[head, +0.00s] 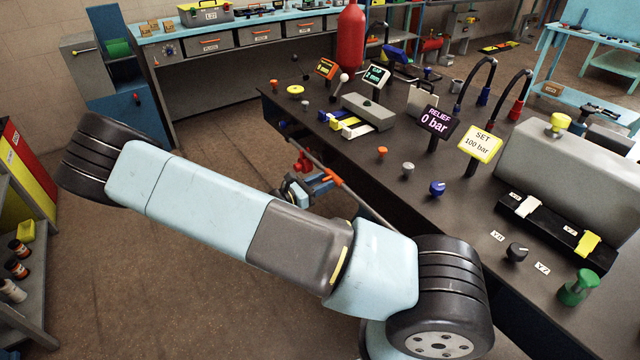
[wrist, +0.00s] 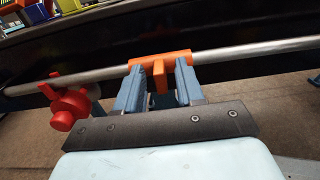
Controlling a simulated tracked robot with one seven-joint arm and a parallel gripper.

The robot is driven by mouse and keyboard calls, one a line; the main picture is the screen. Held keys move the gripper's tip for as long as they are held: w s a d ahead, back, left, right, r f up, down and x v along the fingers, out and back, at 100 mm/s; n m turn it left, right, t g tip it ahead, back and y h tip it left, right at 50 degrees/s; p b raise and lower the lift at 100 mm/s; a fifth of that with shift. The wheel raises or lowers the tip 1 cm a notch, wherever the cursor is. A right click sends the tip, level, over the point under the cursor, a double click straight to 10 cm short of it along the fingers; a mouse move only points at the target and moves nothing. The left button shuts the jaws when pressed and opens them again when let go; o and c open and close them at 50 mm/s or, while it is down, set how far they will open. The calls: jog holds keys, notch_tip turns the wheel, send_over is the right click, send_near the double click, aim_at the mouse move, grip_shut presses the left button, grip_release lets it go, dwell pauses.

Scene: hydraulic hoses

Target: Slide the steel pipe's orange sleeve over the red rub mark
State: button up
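The steel pipe (wrist: 240,50) runs across the wrist view, and its lower end shows in the head view (head: 372,213). The orange sleeve (wrist: 143,62) is around the pipe, with an orange tab (wrist: 159,78) pointing towards my gripper. My gripper (wrist: 161,70) has its blue fingers apart, one on each side of the tab, with gaps showing between tab and fingers. The sleeve also shows in the head view (head: 334,178), beside my gripper. I cannot make out a separate red rub mark on the bare pipe.
A red knobbed fitting (wrist: 70,104) sits at the pipe, left of the sleeve in the wrist view. The dark bench (head: 345,148) carries knobs, signs and hoses beyond the pipe. Open floor (head: 215,250) lies left of and below my arm.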

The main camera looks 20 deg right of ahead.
grip_shut()
dwell(1.2)
